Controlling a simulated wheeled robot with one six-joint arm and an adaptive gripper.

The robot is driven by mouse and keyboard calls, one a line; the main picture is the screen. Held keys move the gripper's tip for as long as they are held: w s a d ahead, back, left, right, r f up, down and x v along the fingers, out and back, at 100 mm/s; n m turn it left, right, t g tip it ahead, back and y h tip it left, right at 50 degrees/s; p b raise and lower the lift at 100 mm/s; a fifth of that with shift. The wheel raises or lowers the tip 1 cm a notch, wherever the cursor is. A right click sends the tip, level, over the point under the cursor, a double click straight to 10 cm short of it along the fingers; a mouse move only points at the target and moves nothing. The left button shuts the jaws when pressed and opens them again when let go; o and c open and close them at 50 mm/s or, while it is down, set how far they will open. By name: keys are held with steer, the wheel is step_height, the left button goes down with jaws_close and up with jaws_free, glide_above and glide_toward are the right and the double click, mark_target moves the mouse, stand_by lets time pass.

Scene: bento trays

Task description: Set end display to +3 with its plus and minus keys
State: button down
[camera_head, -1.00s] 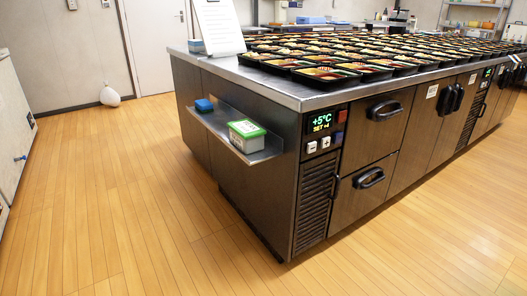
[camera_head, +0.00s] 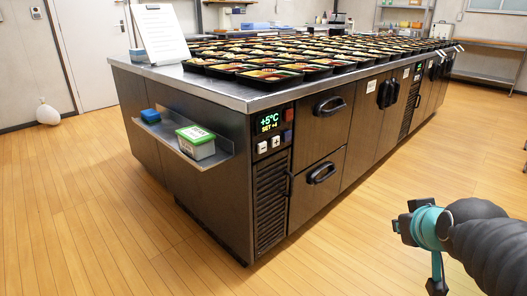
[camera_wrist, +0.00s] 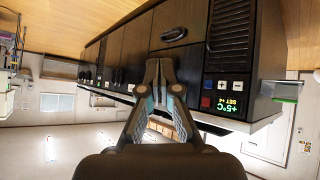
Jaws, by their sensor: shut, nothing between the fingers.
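The end display (camera_head: 268,122) is on the near end of the long dark counter and reads +5°C, with SET +4 below. The minus key (camera_head: 262,147) and plus key (camera_head: 276,142) sit side by side under it. The upside-down wrist view shows the display (camera_wrist: 232,107) with the plus key (camera_wrist: 222,85) and minus key (camera_wrist: 235,86) to the right of my gripper. My gripper (camera_wrist: 161,66) is shut and empty, apart from the keys. In the head view my arm is at the lower right, away from the panel.
The counter (camera_head: 225,92) carries many bento trays. A side shelf (camera_head: 175,140) holds a green-lidded box (camera_head: 196,143) and a blue block (camera_head: 150,116). Drawer handles (camera_head: 322,172) stick out right of the panel. The wooden floor in front is clear.

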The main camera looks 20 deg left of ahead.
mark_target(262, 148)
steer(key=w+a+n+t+y+b, duration=0.1)
steer(key=w+a+n+t+y, duration=0.3)
steer(key=w+a, duration=1.2)
steer(key=w+a+f+n+t, duration=0.2)
steer(key=a, duration=0.4)
steer(key=w+a+f+n+t+b, duration=0.1)
steer(key=w+a+f+n+t, duration=0.1)
steer(key=a, duration=0.5)
steer(key=shift+w+a+f+n+y, duration=0.2)
steer(key=shift+w+a+n+y, duration=0.15)
steer(key=shift+w+n, duration=0.25)
steer(key=w+a+p, duration=0.3)
steer(key=a, duration=0.5)
steer(key=shift+w, duration=0.15)
steer(key=shift+w+a, duration=0.1)
steer(key=shift+a, duration=0.1)
